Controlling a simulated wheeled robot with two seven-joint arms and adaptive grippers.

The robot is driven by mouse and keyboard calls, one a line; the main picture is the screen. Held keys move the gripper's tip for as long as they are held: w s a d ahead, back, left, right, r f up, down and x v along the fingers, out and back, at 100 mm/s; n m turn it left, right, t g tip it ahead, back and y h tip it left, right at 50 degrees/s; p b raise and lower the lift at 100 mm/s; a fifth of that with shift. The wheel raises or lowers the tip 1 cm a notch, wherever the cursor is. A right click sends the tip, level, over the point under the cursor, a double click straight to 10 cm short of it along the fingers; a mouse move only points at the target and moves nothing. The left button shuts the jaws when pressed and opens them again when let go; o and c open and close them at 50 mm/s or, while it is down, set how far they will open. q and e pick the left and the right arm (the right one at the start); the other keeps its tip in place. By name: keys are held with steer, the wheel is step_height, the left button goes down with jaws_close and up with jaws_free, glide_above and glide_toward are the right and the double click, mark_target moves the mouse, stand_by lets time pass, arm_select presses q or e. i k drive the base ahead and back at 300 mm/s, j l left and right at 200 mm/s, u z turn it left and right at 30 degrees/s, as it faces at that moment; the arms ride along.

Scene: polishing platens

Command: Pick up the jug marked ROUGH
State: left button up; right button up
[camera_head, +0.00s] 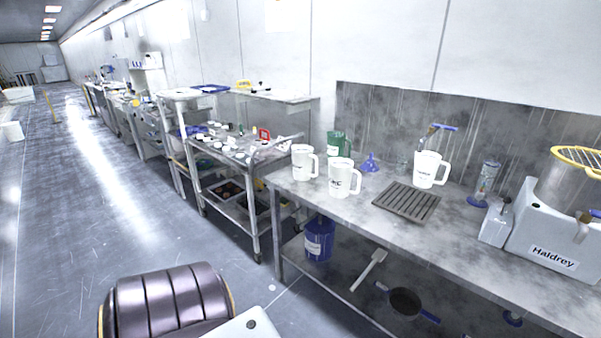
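Three white jugs with handles stand upright on the grey bench. One white jug (302,163) is at the bench's left end. A second white jug (342,178) is just right of it and nearer me, with dark lettering on its front. A third white jug (427,169) stands farther right, by the back edge of a slatted drain grate. A green jug (338,145) stands behind the first two. The lettering is too small to tell which jug is marked ROUGH. Neither of my grippers is in view.
Open floor (60,220) lies to the left.

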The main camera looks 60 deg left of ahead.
mark_target(302, 155)
steer(key=k+j+u, duration=0.15)
steer(key=j, duration=1)
steer(key=k+j+u, duration=0.15)
steer(key=j, duration=1)
steer(key=k+j+u, duration=0.1)
steer(key=j, duration=1.05)
